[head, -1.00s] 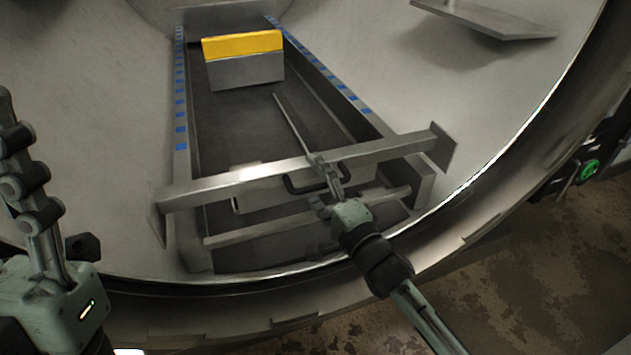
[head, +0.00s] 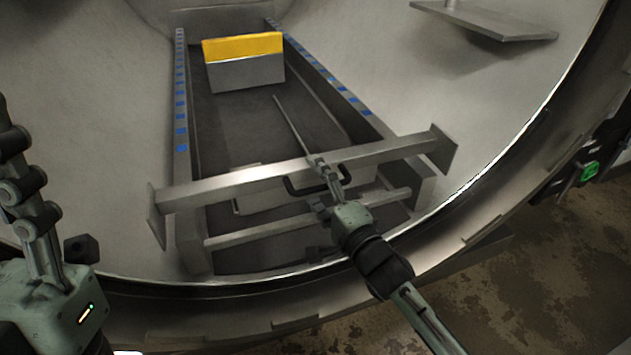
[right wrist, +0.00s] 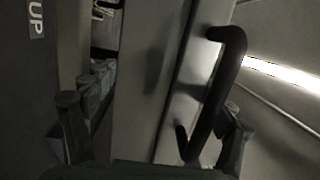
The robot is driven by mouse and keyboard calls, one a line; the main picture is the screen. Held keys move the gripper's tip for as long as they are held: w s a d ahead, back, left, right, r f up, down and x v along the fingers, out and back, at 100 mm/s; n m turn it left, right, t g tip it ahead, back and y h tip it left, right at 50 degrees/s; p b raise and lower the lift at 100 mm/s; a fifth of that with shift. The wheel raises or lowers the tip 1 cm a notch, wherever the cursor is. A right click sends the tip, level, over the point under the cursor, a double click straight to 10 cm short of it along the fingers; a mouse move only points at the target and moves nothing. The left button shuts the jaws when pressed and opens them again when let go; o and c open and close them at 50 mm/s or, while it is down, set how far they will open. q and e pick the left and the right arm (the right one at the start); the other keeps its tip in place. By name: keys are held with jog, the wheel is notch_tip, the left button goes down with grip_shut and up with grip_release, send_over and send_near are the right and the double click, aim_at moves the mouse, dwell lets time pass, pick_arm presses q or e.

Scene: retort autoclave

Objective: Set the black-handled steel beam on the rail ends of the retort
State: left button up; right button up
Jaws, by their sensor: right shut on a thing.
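The steel beam (head: 240,184) lies crosswise over the front of the rails inside the retort, with a flat plate at each end. Its black handle (head: 297,189) faces the opening, and in the right wrist view the handle (right wrist: 223,88) stands out from the metal face. My right gripper (head: 325,188) is shut on the beam at its handle and hides part of it. The left rail (head: 182,160) and right rail (head: 345,95) run back with blue marks. I cannot tell whether the beam touches the rail ends. My left gripper (head: 40,235) is at the left edge, away from the beam.
A yellow-topped grey block (head: 245,73) stands between the rails at the back. A lower crossbar (head: 260,232) lies in front of the beam. The retort's round rim (head: 480,195) curves around the opening. A plate (head: 485,20) juts out at upper right.

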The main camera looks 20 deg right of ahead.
jog(key=o, duration=1.7)
notch_tip(320, 180, down, 2)
jog(key=shift+a+f, duration=0.1)
jog(key=shift+f, duration=0.05)
jog(key=shift+o, duration=0.4)
jog(key=shift+s+f+g, duration=0.3)
jog(key=shift+s+f, duration=0.05)
jog(key=shift+s, duration=0.25)
jog(key=r+v, duration=0.2)
jog(key=v, duration=0.8)
jog(key=shift+s+d+r+t, duration=0.25)
jog(key=shift+s+t, duration=0.05)
jog(key=shift+t, duration=0.1)
